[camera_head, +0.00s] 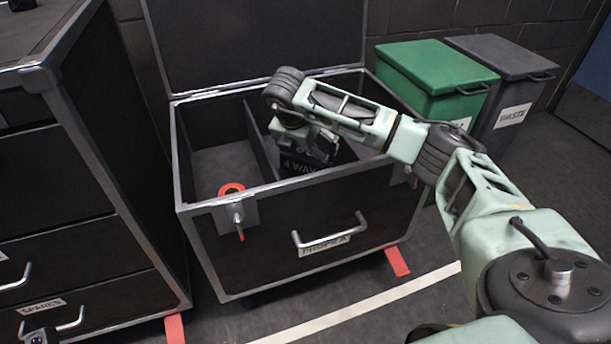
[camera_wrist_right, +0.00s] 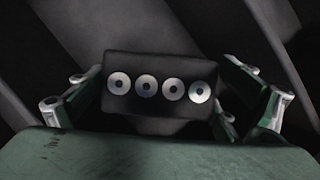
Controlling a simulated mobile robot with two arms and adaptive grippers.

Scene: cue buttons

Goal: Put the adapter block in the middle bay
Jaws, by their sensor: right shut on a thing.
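The adapter block (camera_head: 302,166) is a black block marked "4 WAY". In the right wrist view the block (camera_wrist_right: 158,87) shows a row of several pale round sockets. My right gripper (camera_head: 318,148) is shut on it, with a finger on each side (camera_wrist_right: 160,105). The block is at the open top of the black case (camera_head: 262,236), right of a visible divider (camera_head: 262,140). The arm and front wall hide its lower part, so I cannot tell whether it touches the bay floor.
The case's left bay (camera_head: 215,155) shows bare floor. The lid (camera_head: 255,45) stands open behind. A green bin (camera_head: 435,80) and grey waste bin (camera_head: 510,75) stand right; a drawer cabinet (camera_head: 75,190) stands left.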

